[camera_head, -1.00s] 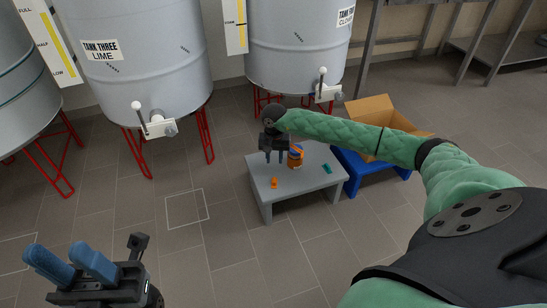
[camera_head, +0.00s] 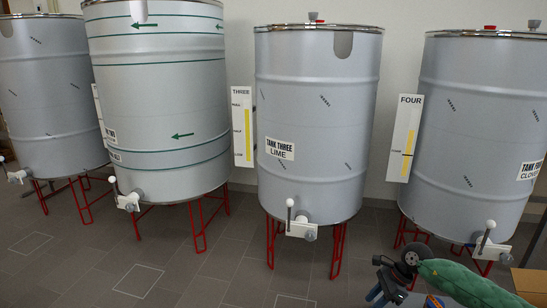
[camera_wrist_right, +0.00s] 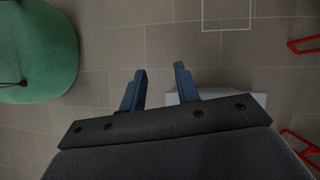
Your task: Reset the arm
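My right arm, in a green quilted sleeve, comes in at the lower right of the head view. Its gripper (camera_head: 372,291) is at the bottom edge, with its blue fingers partly cut off. In the right wrist view the two blue fingers of this gripper (camera_wrist_right: 160,70) stand apart with only floor showing between them, so it is open and empty. My left gripper is in neither view now.
Several grey tanks stand on red legs along the wall, including tank three (camera_head: 316,115) and tank four (camera_head: 478,125). A cardboard box (camera_head: 532,284) is at the lower right edge. A light grey surface (camera_wrist_right: 240,97) shows behind the right fingers. Open tiled floor lies at left.

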